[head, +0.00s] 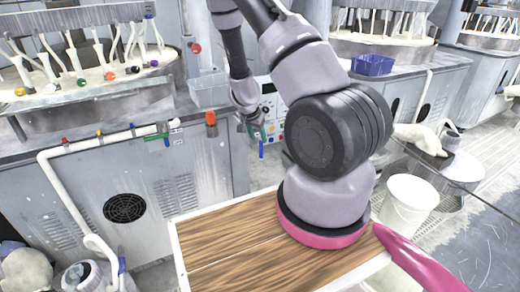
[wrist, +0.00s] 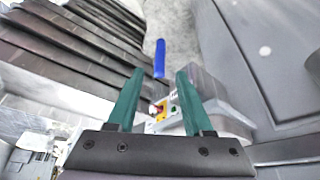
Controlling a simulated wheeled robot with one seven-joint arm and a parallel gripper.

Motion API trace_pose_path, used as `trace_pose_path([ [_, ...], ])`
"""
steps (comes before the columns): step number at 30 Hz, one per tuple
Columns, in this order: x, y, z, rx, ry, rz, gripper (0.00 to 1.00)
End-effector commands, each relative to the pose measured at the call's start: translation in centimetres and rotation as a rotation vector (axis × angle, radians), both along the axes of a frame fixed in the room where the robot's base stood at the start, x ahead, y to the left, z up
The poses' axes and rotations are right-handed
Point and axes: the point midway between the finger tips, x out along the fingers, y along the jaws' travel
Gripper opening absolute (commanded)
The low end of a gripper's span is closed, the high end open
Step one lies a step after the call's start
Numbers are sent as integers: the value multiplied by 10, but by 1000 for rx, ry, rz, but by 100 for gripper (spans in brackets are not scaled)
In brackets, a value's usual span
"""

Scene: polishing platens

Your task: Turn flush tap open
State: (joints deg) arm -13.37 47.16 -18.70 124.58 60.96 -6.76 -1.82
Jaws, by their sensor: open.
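A blue handle (wrist: 160,58), which looks like the lever of the flush tap, stands upright in the wrist view, just ahead of the gap between my fingertips. A small blue piece, likely the same handle (head: 261,150), shows just below my gripper in the head view. My gripper (wrist: 160,73) has two teal fingers spread apart with nothing held between them. In the head view my gripper (head: 254,124) is small and partly hidden by my own arm. I cannot tell whether a finger touches the handle. The tap's body is not clear in either view.
A control panel with coloured buttons (wrist: 168,108) shows beyond my fingers. In the head view, grey polishing machines line the back, with a white pipe (head: 60,190) at left and an orange-topped fitting (head: 211,118). A white bucket (head: 408,205) stands at right.

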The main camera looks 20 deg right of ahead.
Motion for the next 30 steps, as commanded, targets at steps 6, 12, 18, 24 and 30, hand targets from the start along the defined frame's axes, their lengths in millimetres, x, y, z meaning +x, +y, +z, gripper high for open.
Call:
trace_pose_path([
  [6, 6, -11, -28, 2, 2, -6, 51],
  [12, 15, -22, -65, 2, 1, -3, 51],
  [18, 21, -30, -88, 2, 1, -2, 51],
  [24, 23, -32, -96, 2, 0, -1, 51],
  [30, 23, -32, -95, 2, 0, -1, 51],
])
